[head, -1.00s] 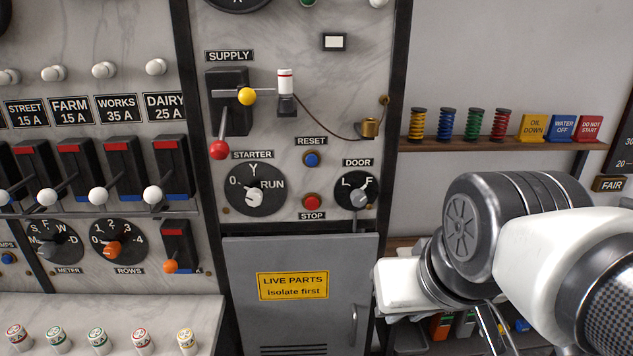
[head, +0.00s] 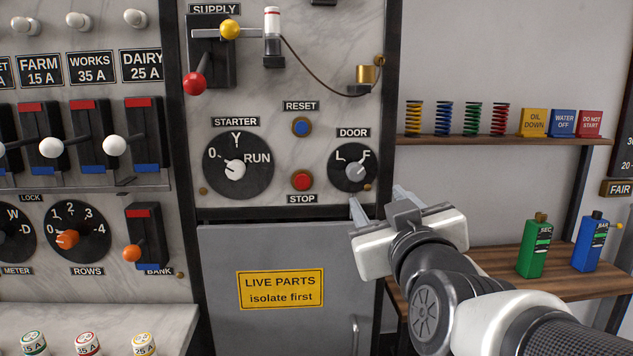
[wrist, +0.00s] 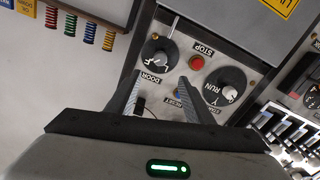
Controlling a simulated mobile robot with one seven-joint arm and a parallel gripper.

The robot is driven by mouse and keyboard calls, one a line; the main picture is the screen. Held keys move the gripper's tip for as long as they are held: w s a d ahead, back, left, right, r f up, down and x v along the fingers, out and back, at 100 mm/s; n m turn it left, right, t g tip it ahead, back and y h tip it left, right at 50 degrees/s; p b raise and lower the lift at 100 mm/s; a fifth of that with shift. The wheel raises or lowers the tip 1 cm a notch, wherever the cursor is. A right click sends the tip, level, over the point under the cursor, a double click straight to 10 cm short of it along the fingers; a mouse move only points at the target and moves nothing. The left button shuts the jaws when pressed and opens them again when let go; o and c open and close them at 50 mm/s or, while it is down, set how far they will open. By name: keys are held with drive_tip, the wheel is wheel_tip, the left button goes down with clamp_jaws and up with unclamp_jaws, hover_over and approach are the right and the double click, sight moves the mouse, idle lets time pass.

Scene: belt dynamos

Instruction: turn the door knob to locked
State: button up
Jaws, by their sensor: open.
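The door knob (head: 354,170) is a small grey pointer on a black round dial marked L at left and F at right, under the DOOR label. In the head view its pointer aims up and right, toward F. My gripper (head: 379,204) is open and empty, just below and right of the dial, apart from the knob. Its two fingers (wrist: 154,95) show spread in the wrist view.
The red STOP button (head: 302,180) and the STARTER dial (head: 237,168) are left of the door dial. The grey cabinet door (head: 280,240) is below. A shelf (head: 520,140) with springs and signs is at right, with two bottles on a lower shelf (head: 500,262).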

drive_tip(key=p, duration=0.9)
approach(357, 175)
drive_tip(key=w+p, duration=0.1)
drive_tip(key=w, duration=0.8)
drive_tip(key=shift+w, duration=0.2)
drive_tip(key=c, duration=1.1)
